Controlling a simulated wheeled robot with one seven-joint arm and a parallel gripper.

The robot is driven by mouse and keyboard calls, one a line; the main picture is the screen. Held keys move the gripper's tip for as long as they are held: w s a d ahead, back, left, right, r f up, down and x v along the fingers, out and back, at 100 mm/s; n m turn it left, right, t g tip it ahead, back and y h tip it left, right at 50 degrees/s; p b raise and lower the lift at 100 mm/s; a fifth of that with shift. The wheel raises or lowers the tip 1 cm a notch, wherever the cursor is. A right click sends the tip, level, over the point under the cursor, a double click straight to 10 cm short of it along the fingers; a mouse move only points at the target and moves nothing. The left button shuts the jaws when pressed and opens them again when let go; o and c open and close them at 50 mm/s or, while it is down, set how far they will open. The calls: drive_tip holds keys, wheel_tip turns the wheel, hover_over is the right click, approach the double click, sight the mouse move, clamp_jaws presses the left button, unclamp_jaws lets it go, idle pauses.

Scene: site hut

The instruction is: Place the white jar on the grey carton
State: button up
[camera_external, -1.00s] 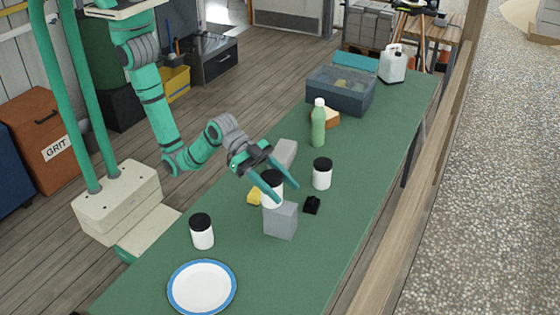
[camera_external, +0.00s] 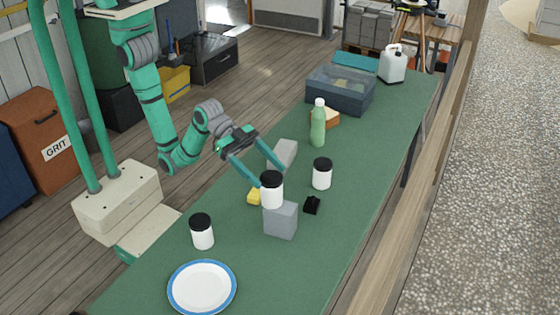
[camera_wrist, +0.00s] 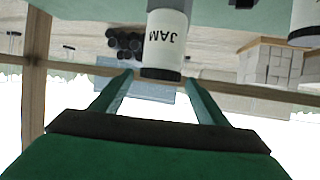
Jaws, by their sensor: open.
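A white jar with a black lid (camera_external: 271,192) stands upright on top of the grey carton (camera_external: 281,221). The same jar, marked JAM and upside down in the picture, shows in the wrist view (camera_wrist: 165,45). My gripper (camera_external: 270,177) is open and empty. It is behind and above the jar, with its fingertips near the lid and apart from the jar's body. In the wrist view the fingertips (camera_wrist: 158,79) are spread on either side of the lid end, with a gap at each side.
Two similar jars stand on the green table, one at left (camera_external: 202,234) and one at right (camera_external: 322,176). A yellow block (camera_external: 254,197), a black item (camera_external: 312,205), a light grey block (camera_external: 284,153) and a green bottle (camera_external: 318,126) are nearby. A plate (camera_external: 202,287) lies in front.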

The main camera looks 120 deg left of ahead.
drive_tip(key=v, duration=0.5)
drive_tip(key=shift+n+t+y, duration=0.6)
drive_tip(key=shift+n+y, duration=0.3)
drive_tip(key=s+a+f, duration=0.2)
drive_tip(key=s+f, duration=0.3)
drive_tip(key=s+a+f, duration=0.2)
drive_tip(key=s+f, duration=0.3)
drive_tip(key=f, duration=0.1)
drive_tip(key=s+a+f, duration=0.2)
drive_tip(key=s+f, duration=0.3)
drive_tip(key=shift+a+f, duration=0.2)
drive_tip(key=shift+f, duration=0.1)
drive_tip(key=s+a+t+y, duration=0.1)
drive_tip(key=s+a, duration=0.2)
drive_tip(key=s, duration=1.7)
drive_tip(key=shift+s+a+f+n, duration=0.2)
drive_tip(key=shift+s+a+n, duration=0.05)
drive_tip(key=shift+s+n, duration=0.15)
